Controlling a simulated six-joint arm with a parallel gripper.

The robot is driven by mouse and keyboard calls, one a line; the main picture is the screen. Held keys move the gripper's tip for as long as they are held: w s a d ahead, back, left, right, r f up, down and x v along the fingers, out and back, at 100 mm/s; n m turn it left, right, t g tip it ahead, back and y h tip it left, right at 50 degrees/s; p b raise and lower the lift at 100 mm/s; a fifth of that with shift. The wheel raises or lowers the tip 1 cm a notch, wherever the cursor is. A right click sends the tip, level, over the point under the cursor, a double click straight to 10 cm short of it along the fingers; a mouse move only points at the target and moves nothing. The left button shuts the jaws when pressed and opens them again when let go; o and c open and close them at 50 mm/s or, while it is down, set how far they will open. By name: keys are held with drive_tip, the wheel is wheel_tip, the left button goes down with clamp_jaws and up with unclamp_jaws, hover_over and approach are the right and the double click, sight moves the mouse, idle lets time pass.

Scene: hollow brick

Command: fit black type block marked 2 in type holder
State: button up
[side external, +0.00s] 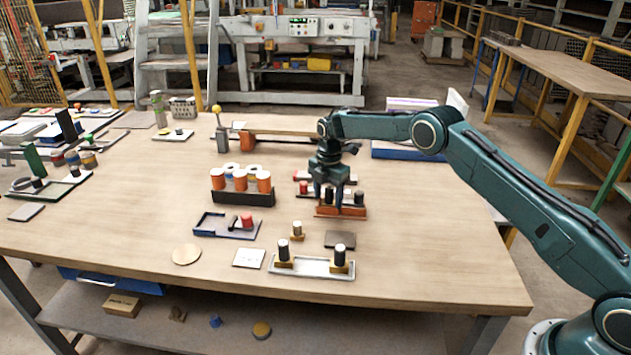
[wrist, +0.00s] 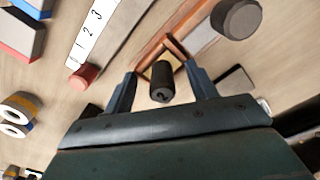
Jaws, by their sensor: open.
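The black type block (wrist: 162,94) shows its round top marked 2 in the wrist view. It stands between the two fingers of my gripper (wrist: 161,74), with visible gaps on both sides. The type holder (wrist: 174,46) is an orange-brown wooden frame around and beyond the block; I cannot tell how deep the block sits in it. In the side view my gripper (side external: 337,202) is lowered over the holder (side external: 341,213), its fingers open. A dark block (side external: 359,198) shows at the holder's right end. The fingers partly hide the block between them.
A white strip with digits (wrist: 92,32) and a red block (wrist: 83,77) lie left of the holder. A dark rack of orange-topped cylinders (side external: 243,197) stands left of my gripper. The table's front right is clear.

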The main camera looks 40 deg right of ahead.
wheel_tip(320, 180, up, 14)
idle(0.6)
idle(0.5)
